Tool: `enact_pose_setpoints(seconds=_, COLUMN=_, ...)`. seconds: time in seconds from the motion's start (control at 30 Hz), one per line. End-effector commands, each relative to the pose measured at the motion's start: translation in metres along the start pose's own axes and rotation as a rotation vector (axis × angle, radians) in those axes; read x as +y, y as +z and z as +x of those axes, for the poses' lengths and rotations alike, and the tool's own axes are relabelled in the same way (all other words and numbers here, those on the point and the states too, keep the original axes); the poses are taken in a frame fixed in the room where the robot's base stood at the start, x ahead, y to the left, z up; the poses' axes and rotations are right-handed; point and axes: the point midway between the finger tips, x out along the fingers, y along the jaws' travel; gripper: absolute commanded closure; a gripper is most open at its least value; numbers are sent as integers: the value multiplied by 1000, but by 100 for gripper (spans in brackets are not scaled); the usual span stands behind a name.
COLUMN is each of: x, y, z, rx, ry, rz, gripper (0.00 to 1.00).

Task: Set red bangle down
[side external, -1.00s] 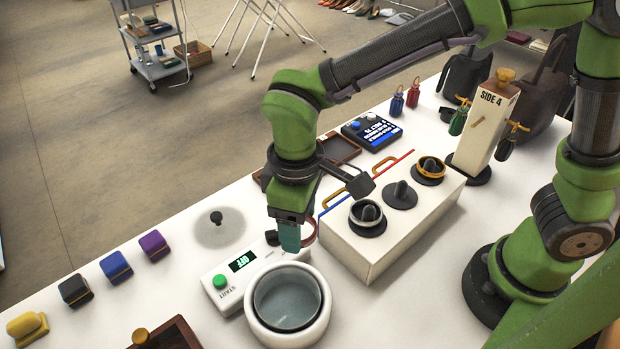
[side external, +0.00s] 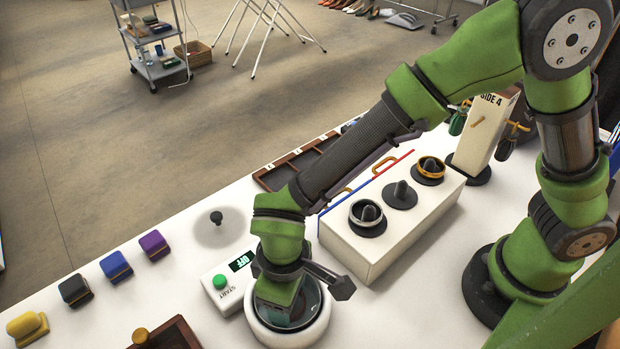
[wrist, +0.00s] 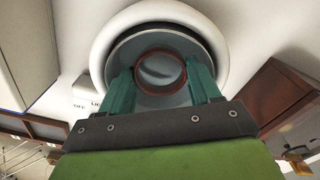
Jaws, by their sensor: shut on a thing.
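The red bangle (wrist: 137,84) shows in the wrist view as a dark red ring between the two teal fingers of my gripper (wrist: 161,86). My gripper is shut on it. The bangle is over the opening of the round white basin (wrist: 101,50), whose inside is grey-blue. I cannot tell whether the bangle touches the basin's bottom. In the side view my gripper (side external: 283,312) is inside or just above the basin (side external: 322,322), and the bangle is hidden behind the fingers and wrist.
A white control box (side external: 222,290) with a green START button and a display reading OFF adjoins the basin. The white block (side external: 366,254) with several dark posts stands to the right; silver and gold rings sit on two. Coloured boxes (side external: 116,266) line the left.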

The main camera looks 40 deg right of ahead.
Motion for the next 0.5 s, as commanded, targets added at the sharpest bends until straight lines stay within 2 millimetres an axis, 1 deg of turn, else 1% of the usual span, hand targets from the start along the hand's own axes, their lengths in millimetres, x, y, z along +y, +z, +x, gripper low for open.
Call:
enact_pose_setpoints(seconds=0.03, x=0, y=1, z=6, rx=-3, ry=1, rz=0, gripper=67)
enact_pose_setpoints(seconds=0.1, x=0, y=0, z=10, rx=-1, ry=1, rz=0, gripper=67)
enact_pose_setpoints(seconds=0.47, x=0, y=0, z=14, rx=-1, ry=1, rz=1, gripper=67)
enact_pose_setpoints(seconds=0.5, x=0, y=0, z=14, rx=0, ry=0, rz=1, gripper=33)
